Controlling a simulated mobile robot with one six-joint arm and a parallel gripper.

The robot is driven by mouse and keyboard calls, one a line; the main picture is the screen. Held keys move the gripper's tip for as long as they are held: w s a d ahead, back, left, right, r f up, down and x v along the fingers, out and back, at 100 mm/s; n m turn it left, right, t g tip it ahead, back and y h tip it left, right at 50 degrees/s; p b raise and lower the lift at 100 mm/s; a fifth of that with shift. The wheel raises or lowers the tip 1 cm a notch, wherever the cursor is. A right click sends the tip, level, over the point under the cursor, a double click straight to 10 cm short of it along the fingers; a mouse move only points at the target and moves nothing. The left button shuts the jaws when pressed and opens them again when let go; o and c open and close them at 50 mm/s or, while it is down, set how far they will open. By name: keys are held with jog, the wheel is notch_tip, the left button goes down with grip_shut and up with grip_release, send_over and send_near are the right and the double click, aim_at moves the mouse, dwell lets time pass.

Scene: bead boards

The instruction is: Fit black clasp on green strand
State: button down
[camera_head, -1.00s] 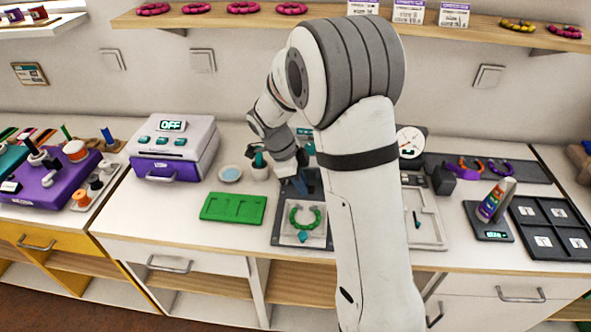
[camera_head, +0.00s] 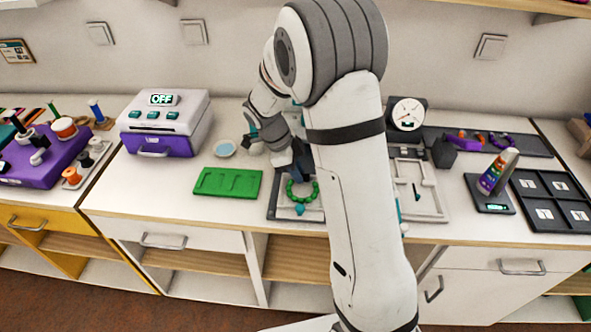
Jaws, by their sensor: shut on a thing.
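The green strand (camera_head: 290,194) is a ring of round beads with a teal pendant (camera_head: 299,210) at its front. It lies on a pale panel in a dark grey board (camera_head: 283,213). My gripper (camera_head: 300,178) points down at the strand's back side, right above or touching it; I cannot tell which. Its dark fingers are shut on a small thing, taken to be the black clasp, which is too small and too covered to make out. My arm hides the board's right part.
A white and purple machine (camera_head: 166,125) reading OFF stands further left. A grey tray (camera_head: 425,200) and a dial gauge (camera_head: 407,114) are right of my arm.

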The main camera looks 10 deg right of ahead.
dwell(0.3)
jog(key=c, duration=1.2)
grip_release()
jog(key=shift+c, duration=0.2)
jog(key=shift+o, duration=0.5)
jog(key=shift+o, duration=1.2)
jog(key=shift+r, duration=0.1)
notch_tip(320, 180, up, 7)
jog(key=p, duration=0.2)
jog(key=shift+p, duration=0.4)
